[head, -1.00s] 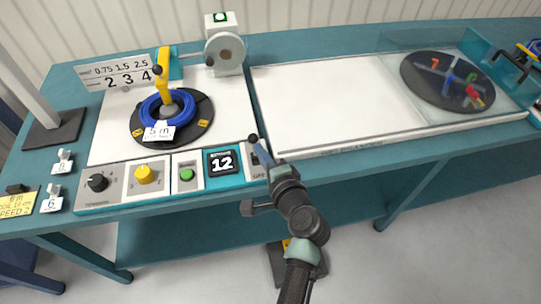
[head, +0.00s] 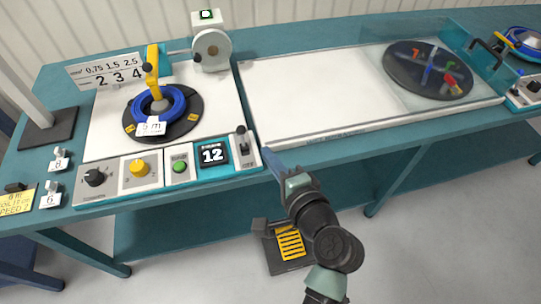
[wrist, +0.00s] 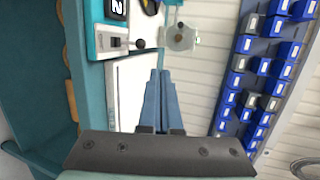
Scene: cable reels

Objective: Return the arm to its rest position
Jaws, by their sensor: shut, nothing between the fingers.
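My gripper (head: 270,157) is in front of the bench's front edge, just right of the control panel. In the wrist view its blue fingers (wrist: 158,78) are together with nothing between them. The arm reaches up from the bottom of the head view, bent at its dark joints. The lever switch (head: 241,142) at the right end of the panel stands apart from the fingers; its black-knobbed lever also shows in the wrist view (wrist: 139,43).
The teal bench (head: 330,151) carries a blue cable coil (head: 173,101) on a black turntable, a control panel (head: 138,183) and a covered dark disc (head: 405,75). A pedal (head: 290,245) is on the floor. Blue bins (wrist: 263,66) show in the wrist view.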

